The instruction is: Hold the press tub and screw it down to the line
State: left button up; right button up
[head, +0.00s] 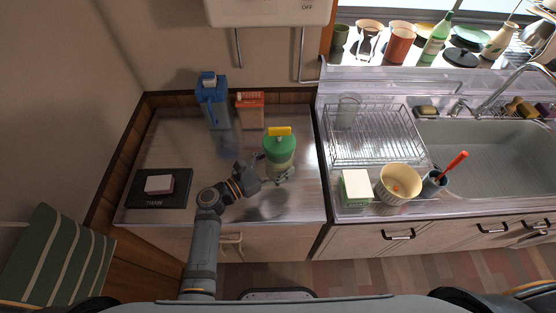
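The press tub (281,168) stands upright on the left counter, with a pale greenish body, a green lid (279,145) and a yellow handle (279,131) across the top. The line on the tub is too small to make out. My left gripper (271,168) is low at the tub's near left side. Its fingers are spread, one to the left of the tub and one at its front. I see no clear grip on the tub; contact is hard to tell. My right gripper is not in view.
A blue carton (212,103) and an orange carton (250,111) stand behind the tub. A black tray (147,190) with a pinkish block lies to the left. A wire dish rack (375,137), a green-and-white box (356,188) and a cream bowl (398,184) stand to the right.

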pick_arm(q)
jog(key=shift+w+f+b, duration=0.1)
jog(key=shift+f+b, duration=2.95)
jog(key=shift+f, duration=1.05)
jog(key=shift+f+b, duration=0.3)
jog(key=shift+f, duration=0.1)
